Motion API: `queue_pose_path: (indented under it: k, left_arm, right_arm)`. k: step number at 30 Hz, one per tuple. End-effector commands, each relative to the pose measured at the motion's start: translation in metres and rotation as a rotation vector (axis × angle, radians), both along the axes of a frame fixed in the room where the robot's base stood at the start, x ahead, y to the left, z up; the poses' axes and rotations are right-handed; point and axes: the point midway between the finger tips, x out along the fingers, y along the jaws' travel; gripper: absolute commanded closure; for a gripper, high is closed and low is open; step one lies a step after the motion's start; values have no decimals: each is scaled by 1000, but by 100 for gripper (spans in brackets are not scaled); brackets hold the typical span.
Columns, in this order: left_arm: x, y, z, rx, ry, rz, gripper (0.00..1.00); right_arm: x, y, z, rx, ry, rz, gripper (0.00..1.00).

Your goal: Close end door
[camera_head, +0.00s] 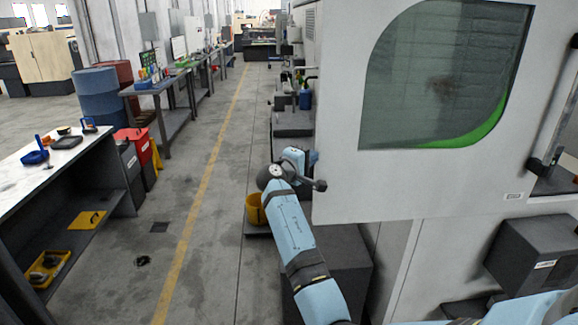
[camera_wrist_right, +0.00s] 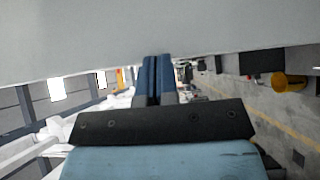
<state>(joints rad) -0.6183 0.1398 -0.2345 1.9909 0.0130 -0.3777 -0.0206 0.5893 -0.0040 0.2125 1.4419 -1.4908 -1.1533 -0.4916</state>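The end door (camera_head: 345,100) is a large white panel with a dark rounded window (camera_head: 440,80), edged green at its lower right. It fills the upper right of the head view, facing me. My right gripper (camera_head: 314,158) is at the door's left edge; its tips are partly hidden there. In the right wrist view, the blue fingers (camera_wrist_right: 155,70) are together with nothing seen between them. A pale panel (camera_wrist_right: 150,35), apparently the door, spans the top of that view close to the fingertips. Contact is not clear. My left gripper is not in view.
A dark handle (camera_head: 543,168) is at the far right. A yellow bucket (camera_head: 256,209) stands behind my arm; it also shows in the wrist view (camera_wrist_right: 290,82). A workbench (camera_head: 40,175) is at left.

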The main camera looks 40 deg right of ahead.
Motion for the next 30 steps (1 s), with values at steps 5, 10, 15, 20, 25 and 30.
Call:
queue_pose_path:
  k: [5, 10, 15, 20, 25, 30]
  left_arm:
    - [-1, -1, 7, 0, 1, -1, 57]
    - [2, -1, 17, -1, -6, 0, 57]
    - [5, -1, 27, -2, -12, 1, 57]
    - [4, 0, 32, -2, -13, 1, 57]
    - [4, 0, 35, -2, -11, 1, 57]
    - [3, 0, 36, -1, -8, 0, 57]
  right_arm:
    - [-27, -60, 4, -5, 1, -8, 100]
    - [-58, -112, 5, -6, 1, -7, 100]
    - [-90, -164, 6, -7, -1, -5, 100]
    - [-120, -213, 6, -8, -1, -3, 100]
    - [-151, -265, 6, -8, -1, -3, 100]
    - [-183, -317, 5, -7, 0, -1, 100]
